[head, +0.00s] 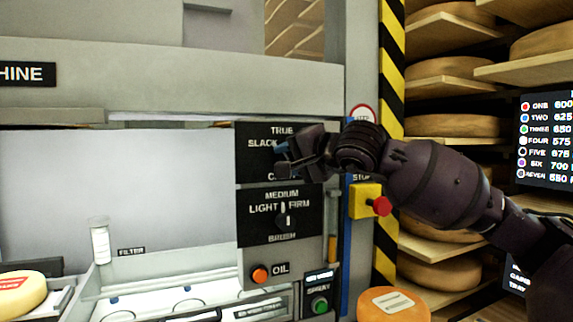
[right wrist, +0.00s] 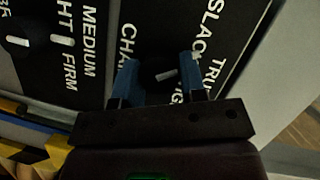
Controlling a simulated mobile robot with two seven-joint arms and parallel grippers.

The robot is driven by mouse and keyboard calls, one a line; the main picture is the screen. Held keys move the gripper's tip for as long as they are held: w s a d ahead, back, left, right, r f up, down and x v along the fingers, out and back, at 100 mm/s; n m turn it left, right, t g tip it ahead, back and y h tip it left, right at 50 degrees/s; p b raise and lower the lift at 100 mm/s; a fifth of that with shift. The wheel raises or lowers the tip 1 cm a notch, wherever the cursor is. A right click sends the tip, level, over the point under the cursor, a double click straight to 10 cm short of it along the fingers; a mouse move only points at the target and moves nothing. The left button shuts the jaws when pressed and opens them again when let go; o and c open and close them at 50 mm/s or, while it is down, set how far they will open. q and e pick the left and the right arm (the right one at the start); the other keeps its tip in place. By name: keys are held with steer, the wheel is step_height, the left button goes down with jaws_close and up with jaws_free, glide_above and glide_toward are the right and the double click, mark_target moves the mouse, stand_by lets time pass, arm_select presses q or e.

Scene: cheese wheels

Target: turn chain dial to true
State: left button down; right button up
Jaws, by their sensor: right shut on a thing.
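The chain dial (right wrist: 160,72) is a dark knob with a white mark on a black panel (head: 254,171). In the right wrist view its mark points roughly toward the word TRUE, a little tilted. My right gripper (head: 284,158) is shut on the dial; its blue fingers stand on either side of the knob in the right wrist view (right wrist: 161,82). In the head view the gripper hides the dial and part of the labels. TRUE is at the panel's top and SLACK at its left. My left gripper is out of view.
Below is a second dial (head: 284,221) marked LIGHT, MEDIUM and FIRM. An orange OIL button (head: 260,274) and a green button (head: 319,305) sit lower. A red stop button (head: 381,206) on a yellow box is close under my right arm. Shelves of cheese wheels (head: 455,126) stand at right.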

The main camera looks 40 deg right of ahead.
steer(key=shift+w+f+m+b, duration=0.2)
steer(key=shift+f+m+b, duration=0.35)
steer(key=shift+m+b, duration=0.15)
steer(key=shift+m+t+y, duration=0.3)
steer(key=shift+t, duration=0.1)
steer(key=shift+m+t+b, duration=0.3)
steer(key=shift+m+b, duration=0.4)
steer(key=shift+b, duration=0.05)
steer(key=shift+s+r+m+t+b, duration=0.15)
steer(key=shift+m+t+b, duration=0.25)
steer(key=shift+m+b, duration=0.55)
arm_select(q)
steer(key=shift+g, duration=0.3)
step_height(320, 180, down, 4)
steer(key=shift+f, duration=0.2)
arm_select(e)
steer(key=shift+r+m, duration=0.1)
steer(key=shift+m, duration=0.35)
steer(key=shift+r, duration=0.1)
steer(key=o, duration=0.6)
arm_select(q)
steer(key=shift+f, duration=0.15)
arm_select(e)
steer(key=o, duration=0.3)
